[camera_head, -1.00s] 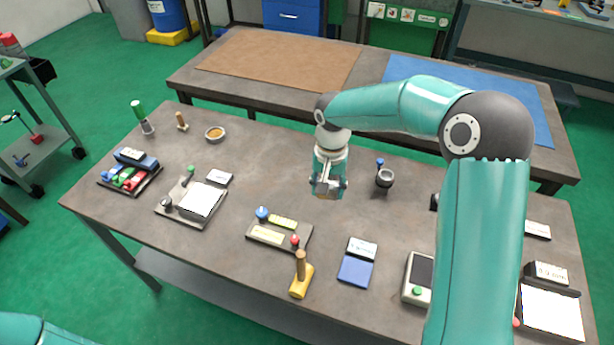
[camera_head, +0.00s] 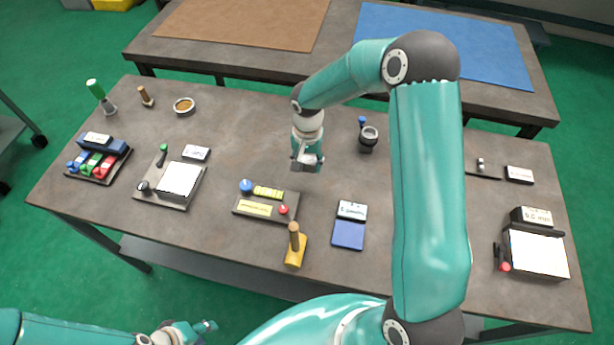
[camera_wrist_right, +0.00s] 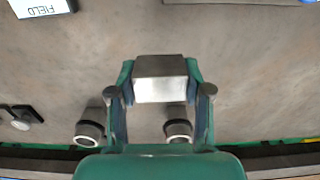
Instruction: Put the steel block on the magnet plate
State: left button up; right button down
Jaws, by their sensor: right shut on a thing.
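The steel block (camera_wrist_right: 160,80) is a small grey block with a bright face, held between the fingers of my right gripper (camera_wrist_right: 160,92) in the right wrist view. In the head view my right gripper (camera_head: 307,164) is above the middle of the table, and the block is small and partly hidden there. Two bright-topped plates could be the magnet plate: one at left (camera_head: 180,180) with a green-knobbed lever, one at right (camera_head: 537,253) with a red-tipped lever. I cannot tell which. My left gripper (camera_head: 190,330) is low at the front, off the table; its opening is unclear.
A panel with blue and red knobs (camera_head: 266,208), a yellow stand with a wooden handle (camera_head: 295,252) and a blue pad (camera_head: 348,234) stand near the front edge. A dark cup (camera_head: 368,137) is behind the right gripper. The table's back middle is clear.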

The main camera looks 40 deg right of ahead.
aim_at(307, 181)
jog(key=shift+f+b, duration=1.3)
jog(key=shift+f, duration=1.7)
jog(key=shift+f, duration=0.15)
jog(key=shift+c, duration=2.4)
grip_release()
